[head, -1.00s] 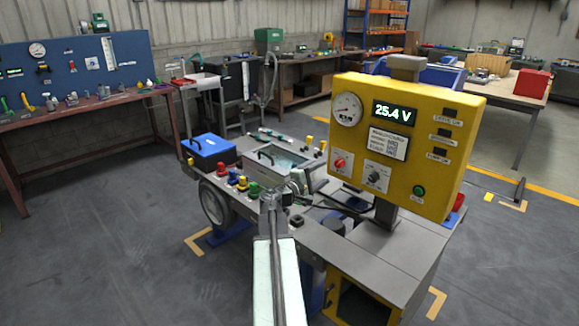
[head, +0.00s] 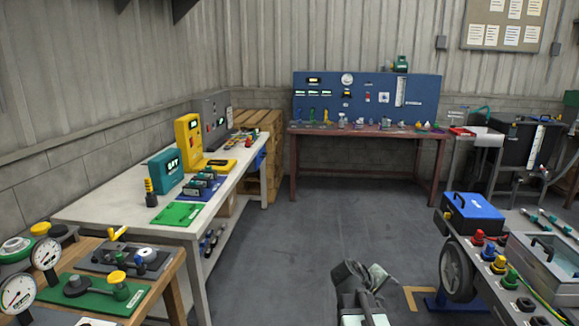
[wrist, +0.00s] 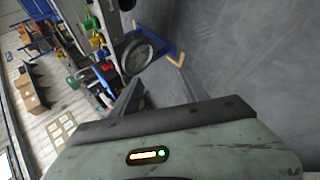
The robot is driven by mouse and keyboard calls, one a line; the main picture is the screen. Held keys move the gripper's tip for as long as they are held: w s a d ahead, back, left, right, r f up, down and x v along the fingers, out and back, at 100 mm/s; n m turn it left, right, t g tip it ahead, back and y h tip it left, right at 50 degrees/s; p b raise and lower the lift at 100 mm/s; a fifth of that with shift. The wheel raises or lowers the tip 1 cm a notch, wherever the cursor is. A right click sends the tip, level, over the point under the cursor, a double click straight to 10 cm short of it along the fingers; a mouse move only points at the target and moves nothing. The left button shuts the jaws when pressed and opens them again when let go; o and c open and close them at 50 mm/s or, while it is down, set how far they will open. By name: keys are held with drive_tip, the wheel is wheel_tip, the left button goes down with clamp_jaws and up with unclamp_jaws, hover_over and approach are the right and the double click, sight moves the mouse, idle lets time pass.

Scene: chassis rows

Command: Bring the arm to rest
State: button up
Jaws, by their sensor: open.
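My gripper (head: 364,290) shows at the bottom middle of the head view, low over the bare floor and left of the wheeled chassis (head: 508,262). It is open, and I see nothing held in it. In the wrist view the gripper (wrist: 155,92) points at the grey floor, with its pale green housing filling the bottom. The chassis wheel (wrist: 138,55) and blue stand lie beyond the fingers there, apart from them. Most of my arm is out of the head view.
A white bench (head: 118,216) with meters and a wooden table (head: 165,268) with gauges stand left. A red-brown bench (head: 365,132) with a blue panel stands at the back. A blue box (head: 473,212) sits on the chassis. The floor between is clear.

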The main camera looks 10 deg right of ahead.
drive_tip(key=s+a+f+m+g+y, duration=0.1)
drive_tip(key=s+a+f+y, duration=0.2)
drive_tip(key=a, duration=0.5)
drive_tip(key=s+a+f+g+y, duration=0.1)
drive_tip(key=s+a+f+y, duration=0.2)
drive_tip(key=a, duration=0.4)
drive_tip(key=s+a+f+m+g+y, duration=0.1)
drive_tip(key=s+a+f+y, duration=0.15)
drive_tip(key=a, duration=0.55)
wheel_tip(320, 180, up, 16)
drive_tip(key=s+a+g+p, duration=0.1)
drive_tip(key=p, duration=1.5)
drive_tip(key=shift+s+m+y, duration=0.2)
drive_tip(key=shift+m+y, duration=0.2)
drive_tip(key=shift+y, duration=0.05)
drive_tip(key=shift+c, duration=1.7)
